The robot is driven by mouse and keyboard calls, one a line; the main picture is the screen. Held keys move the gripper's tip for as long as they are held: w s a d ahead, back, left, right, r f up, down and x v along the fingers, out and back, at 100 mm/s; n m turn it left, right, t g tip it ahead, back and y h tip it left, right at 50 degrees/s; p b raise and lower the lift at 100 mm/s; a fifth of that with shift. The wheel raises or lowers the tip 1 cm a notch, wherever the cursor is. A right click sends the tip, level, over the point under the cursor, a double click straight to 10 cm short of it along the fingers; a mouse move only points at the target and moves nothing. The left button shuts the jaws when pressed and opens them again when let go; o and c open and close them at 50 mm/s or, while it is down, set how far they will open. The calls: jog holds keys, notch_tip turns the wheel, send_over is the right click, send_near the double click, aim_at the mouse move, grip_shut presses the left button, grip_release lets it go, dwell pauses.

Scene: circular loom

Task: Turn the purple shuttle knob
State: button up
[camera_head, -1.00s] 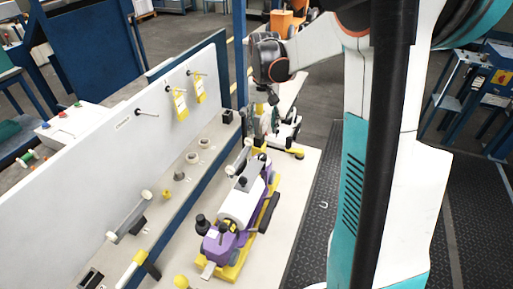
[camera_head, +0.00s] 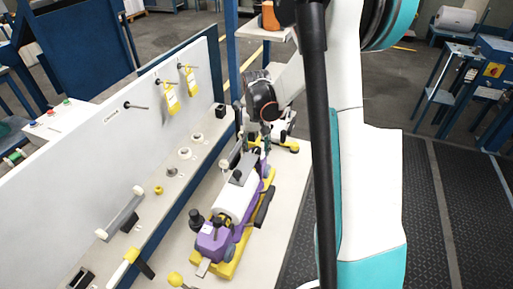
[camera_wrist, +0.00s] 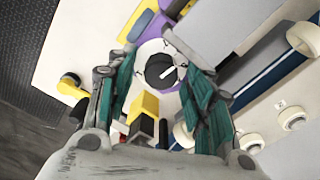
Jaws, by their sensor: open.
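The purple shuttle (camera_head: 213,242) lies lengthwise on a yellow base on the bench, with a white roll (camera_head: 236,200) on it. The wrist view shows part of its purple body (camera_wrist: 150,27). There a round black knob (camera_wrist: 160,72) with a white pointer line sits in a white ring. My gripper (camera_head: 253,146) is at the far end of the shuttle in the head view. In the wrist view my gripper (camera_wrist: 150,45) is open, its green-padded fingers on either side of the knob with nothing held. The knob is not clear in the head view, and I cannot tell whether a finger touches it.
A white panel (camera_head: 90,135) with yellow tags (camera_head: 170,103) stands along the left of the bench. A ledge with several white round fittings (camera_head: 184,153) runs below it. A black knob (camera_head: 196,217) stands at the shuttle's near end. The right bench edge (camera_head: 290,215) is clear.

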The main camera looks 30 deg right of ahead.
jog(key=c, duration=1.1)
jog(key=shift+m, duration=0.3)
jog(key=m+b, duration=0.1)
jog(key=m, duration=0.6)
jog(key=shift+s+d+b, duration=0.1)
jog(key=shift+b, duration=0.2)
jog(key=m, duration=0.4)
jog(key=shift+m+b, duration=0.3)
jog(key=shift+s+m, duration=0.15)
jog(key=shift+m, duration=1.65)
